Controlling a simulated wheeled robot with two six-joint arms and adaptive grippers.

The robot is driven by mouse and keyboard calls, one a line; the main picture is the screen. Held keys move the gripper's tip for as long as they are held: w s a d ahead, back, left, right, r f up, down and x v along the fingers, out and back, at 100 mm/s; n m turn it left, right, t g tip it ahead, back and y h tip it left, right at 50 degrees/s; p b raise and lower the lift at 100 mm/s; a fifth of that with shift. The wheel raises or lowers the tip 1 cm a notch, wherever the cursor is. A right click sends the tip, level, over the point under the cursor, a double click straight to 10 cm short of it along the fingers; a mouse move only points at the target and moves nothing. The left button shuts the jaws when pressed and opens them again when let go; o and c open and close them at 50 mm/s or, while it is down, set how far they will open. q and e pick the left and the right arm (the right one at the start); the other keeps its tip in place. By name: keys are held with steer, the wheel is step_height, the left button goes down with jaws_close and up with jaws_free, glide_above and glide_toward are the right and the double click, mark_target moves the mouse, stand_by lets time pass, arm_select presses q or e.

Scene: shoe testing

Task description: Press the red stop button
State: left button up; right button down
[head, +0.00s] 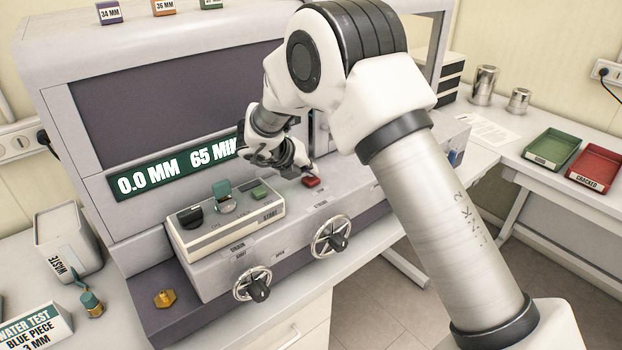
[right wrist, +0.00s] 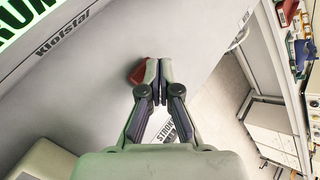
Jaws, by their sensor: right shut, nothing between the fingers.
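The red stop button (head: 312,183) sits on the sloped front ledge of the grey machine, to the right of the small control box. My right gripper (head: 306,171) is shut and empty, with its fingertips right at the button's upper edge. In the right wrist view the closed fingertips (right wrist: 158,68) partly cover the red button (right wrist: 137,75), which shows on their left side. I cannot tell whether the tips touch it or whether it is pressed in. My left gripper is not in view.
The control box (head: 224,239) with a black knob, a teal-topped part and a green START button (head: 259,193) stands left of the red button. Two handwheels (head: 331,238) stick out below. The display (head: 150,180) reads 0.0 MM and 65. Green and red trays (head: 597,165) lie far right.

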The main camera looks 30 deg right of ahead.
mark_target(309, 179)
steer(key=shift+f+b, duration=0.35)
steer(key=shift+f, duration=0.15)
stand_by(0.6)
steer(key=shift+r+p, duration=0.7)
steer(key=shift+r, duration=0.25)
steer(key=shift+w+r+p, duration=0.1)
steer(key=shift+r+p, duration=0.45)
steer(key=shift+r, duration=0.1)
step_height(309, 179, up, 4)
steer(key=p, duration=0.2)
steer(key=shift+p, duration=0.35)
steer(key=shift+f, duration=0.15)
